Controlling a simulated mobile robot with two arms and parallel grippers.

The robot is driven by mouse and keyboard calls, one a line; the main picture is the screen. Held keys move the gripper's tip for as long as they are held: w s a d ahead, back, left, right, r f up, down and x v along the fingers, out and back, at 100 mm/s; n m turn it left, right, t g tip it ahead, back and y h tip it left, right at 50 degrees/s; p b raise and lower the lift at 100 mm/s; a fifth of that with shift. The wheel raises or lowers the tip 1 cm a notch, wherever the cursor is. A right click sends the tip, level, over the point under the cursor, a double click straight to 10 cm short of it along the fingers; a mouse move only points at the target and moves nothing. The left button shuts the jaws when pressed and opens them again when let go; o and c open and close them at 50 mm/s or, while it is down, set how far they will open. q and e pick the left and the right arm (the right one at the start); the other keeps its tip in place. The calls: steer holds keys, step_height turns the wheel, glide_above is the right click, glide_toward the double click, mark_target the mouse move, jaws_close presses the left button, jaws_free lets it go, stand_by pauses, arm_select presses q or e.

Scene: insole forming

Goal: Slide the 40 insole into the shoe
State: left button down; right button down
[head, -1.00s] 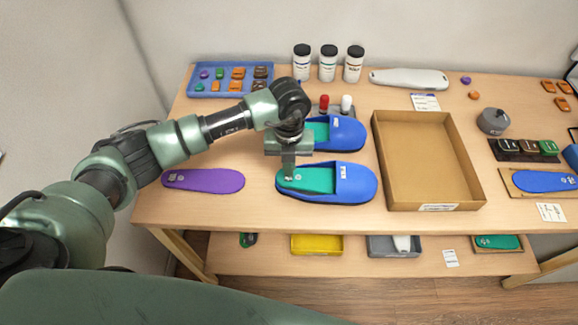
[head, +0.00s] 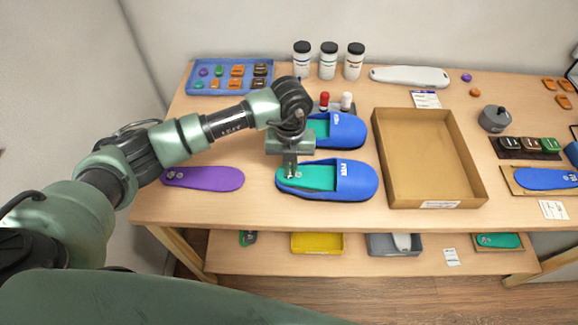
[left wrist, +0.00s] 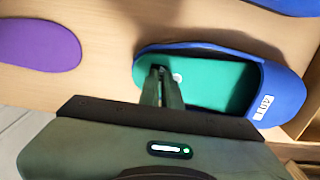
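A teal insole (head: 315,177) lies inside the front blue shoe (head: 357,184), its toe end hidden under the shoe's upper. It also shows in the left wrist view (left wrist: 215,80). My left gripper (head: 291,173) points down at the insole's heel end, inside the shoe's open back. Its fingers (left wrist: 160,72) are close together with their tips at the insole's surface, and I see nothing clearly held between them. A second blue shoe (head: 349,130) with a teal insole stands behind, partly hidden by my arm. A purple insole (head: 205,178) lies left of the front shoe. My right gripper is out of view.
An open cardboard box (head: 478,175) stands right of the shoes. A blue tray (head: 226,88) with small pieces, several jars (head: 328,64) and a white tool (head: 409,77) are at the back. A blue insole (head: 545,179) lies far right. A lower shelf holds bins.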

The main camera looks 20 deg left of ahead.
arm_select(q)
steer(key=shift+s+d+f, duration=0.1)
steer(key=shift+d+f, duration=0.1)
steer(key=shift+d, duration=0.05)
steer(key=shift+d+r+p, duration=0.1)
steer(key=shift+r+p, duration=0.65)
steer(key=shift+r, duration=0.45)
steer(key=shift+r+p, duration=1.4)
steer(key=shift+r, duration=1)
